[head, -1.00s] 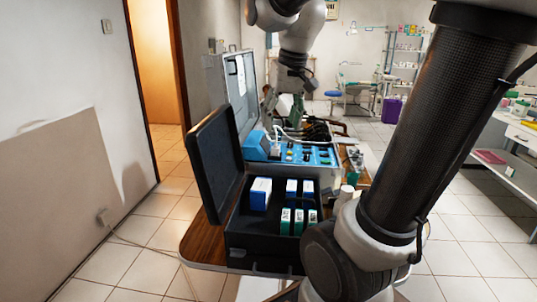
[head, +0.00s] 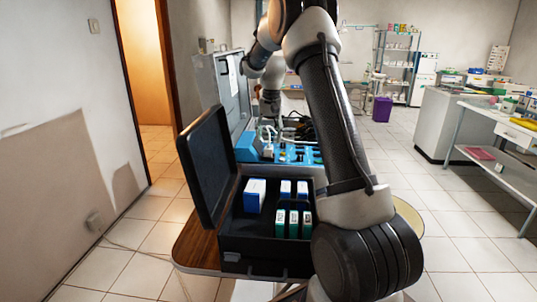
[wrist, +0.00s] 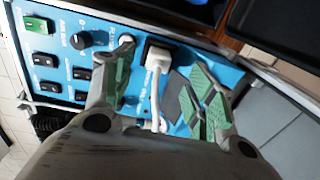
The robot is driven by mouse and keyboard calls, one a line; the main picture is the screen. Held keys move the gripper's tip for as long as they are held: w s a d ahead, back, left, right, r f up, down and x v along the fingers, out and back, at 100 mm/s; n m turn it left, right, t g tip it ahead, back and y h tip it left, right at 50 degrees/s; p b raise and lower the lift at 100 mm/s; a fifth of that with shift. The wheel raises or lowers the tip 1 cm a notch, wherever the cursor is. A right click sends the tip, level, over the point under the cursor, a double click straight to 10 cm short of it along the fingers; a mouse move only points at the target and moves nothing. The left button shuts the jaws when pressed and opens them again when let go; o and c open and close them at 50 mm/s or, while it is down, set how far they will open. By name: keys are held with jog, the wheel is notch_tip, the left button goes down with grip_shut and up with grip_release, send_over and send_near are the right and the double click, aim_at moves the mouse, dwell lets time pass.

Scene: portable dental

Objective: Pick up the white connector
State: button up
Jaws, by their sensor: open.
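The white connector (wrist: 158,53) stands on the blue control panel (wrist: 75,65) in the wrist view, with a white cable running from it toward the gripper base. My gripper (wrist: 163,62) is open, with one green-padded finger on each side of the connector. Whether either finger touches it cannot be told. In the head view the blue panel (head: 283,153) lies in the open case behind the black case, and my wrist is above it. My fingertips and the connector are too small or hidden there to make out.
An open black case (head: 265,241) with blue-and-white and green boxes stands in front of the panel on a wooden table (head: 195,248). Its raised lid (head: 207,165) stands at the left. Black knobs and switches (wrist: 78,42) crowd the panel beside the left finger.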

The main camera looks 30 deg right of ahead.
aim_at(269, 148)
jog(key=f, duration=0.6)
jog(key=shift+w, duration=0.3)
jog(key=c, duration=1.1)
